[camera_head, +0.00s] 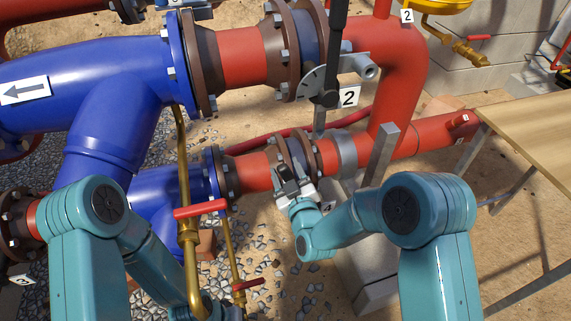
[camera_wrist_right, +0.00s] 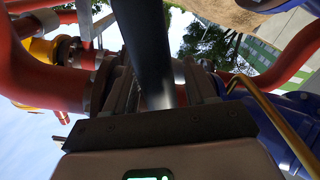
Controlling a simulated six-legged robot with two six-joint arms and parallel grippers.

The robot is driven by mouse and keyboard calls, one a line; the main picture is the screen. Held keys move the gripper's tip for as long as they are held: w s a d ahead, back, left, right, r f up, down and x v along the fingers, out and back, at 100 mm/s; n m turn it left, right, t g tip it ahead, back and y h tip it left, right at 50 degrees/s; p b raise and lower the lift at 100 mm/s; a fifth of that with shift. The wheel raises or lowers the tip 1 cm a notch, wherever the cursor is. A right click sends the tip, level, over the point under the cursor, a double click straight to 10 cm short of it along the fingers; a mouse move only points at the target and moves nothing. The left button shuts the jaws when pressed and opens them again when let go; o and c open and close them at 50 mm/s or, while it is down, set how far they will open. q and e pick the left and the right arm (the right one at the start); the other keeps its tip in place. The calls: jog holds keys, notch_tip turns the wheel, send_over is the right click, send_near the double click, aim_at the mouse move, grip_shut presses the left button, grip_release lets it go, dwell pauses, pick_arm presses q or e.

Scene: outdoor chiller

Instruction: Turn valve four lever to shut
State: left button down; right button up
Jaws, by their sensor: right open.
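My right gripper (camera_head: 286,176) is open at valve four, on the lower red and blue pipe (camera_head: 253,172). A white tag (camera_head: 328,208), partly covered, sits beside it. In the head view I cannot separate the valve four lever from the dark jaws. In the right wrist view a long dark bar (camera_wrist_right: 146,40), apparently that lever, runs up from just beyond the gripper's front edge, with the valve flanges behind it. I cannot tell whether the jaws touch it. My left arm is at the lower left; its gripper is out of view.
Above stands the larger valve two with an upright black lever (camera_head: 338,45) and tag 2 (camera_head: 348,97). A brass pipe with a red handle (camera_head: 201,209) rises left of my right gripper. A grey post (camera_head: 382,153) stands right. A wooden table (camera_head: 530,135) is at far right.

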jog(key=shift+w+a+f, duration=0.1)
jog(key=shift+w, duration=0.15)
grip_shut()
dwell(1.5)
